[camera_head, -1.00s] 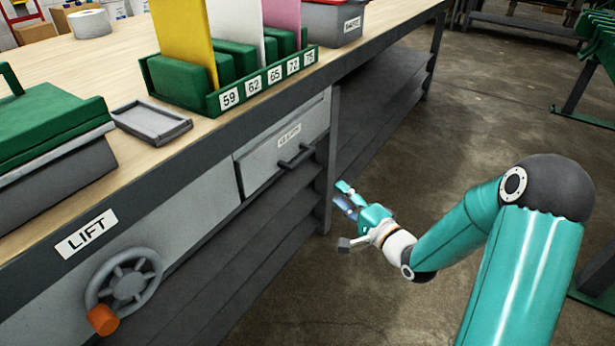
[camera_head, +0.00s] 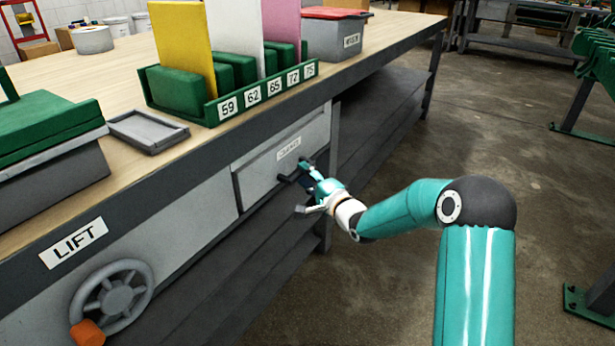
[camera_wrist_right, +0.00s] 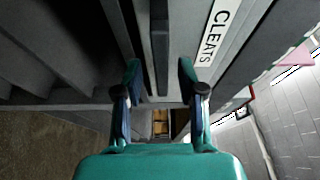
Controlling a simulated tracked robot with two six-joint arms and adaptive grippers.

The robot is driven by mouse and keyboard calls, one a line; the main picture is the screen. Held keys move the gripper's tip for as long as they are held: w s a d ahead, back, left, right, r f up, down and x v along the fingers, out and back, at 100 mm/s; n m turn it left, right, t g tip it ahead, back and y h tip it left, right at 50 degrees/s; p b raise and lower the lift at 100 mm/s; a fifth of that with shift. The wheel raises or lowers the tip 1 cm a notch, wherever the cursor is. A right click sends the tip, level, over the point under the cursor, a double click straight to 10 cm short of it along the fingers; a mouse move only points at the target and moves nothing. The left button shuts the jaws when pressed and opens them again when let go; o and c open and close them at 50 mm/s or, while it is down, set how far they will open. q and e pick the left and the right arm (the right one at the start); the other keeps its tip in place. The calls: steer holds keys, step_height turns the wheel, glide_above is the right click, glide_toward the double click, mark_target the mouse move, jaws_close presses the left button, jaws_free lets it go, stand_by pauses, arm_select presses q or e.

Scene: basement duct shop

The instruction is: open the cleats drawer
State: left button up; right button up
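The cleats drawer (camera_head: 262,176) is a grey front under the bench top with a white label, and it looks shut. The label reads CLEATS (camera_wrist_right: 213,35) in the right wrist view. Its dark bar handle (camera_head: 288,178) is partly hidden by my right gripper (camera_head: 311,173). In the right wrist view the handle (camera_wrist_right: 160,45) lies between the two spread fingers of my right gripper (camera_wrist_right: 160,88), with space visible on both sides. The right gripper is open at the handle. My left gripper is out of view.
A handwheel (camera_head: 112,302) with an orange knob and a LIFT label (camera_head: 73,243) sit left of the drawer. A green rack (camera_head: 213,110) with coloured sheets, a small grey tray (camera_head: 148,131) and a grey bin (camera_head: 335,42) stand on the bench.

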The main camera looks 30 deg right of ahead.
steer(key=shift+w, duration=0.55)
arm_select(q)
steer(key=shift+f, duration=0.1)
arm_select(e)
jaws_close()
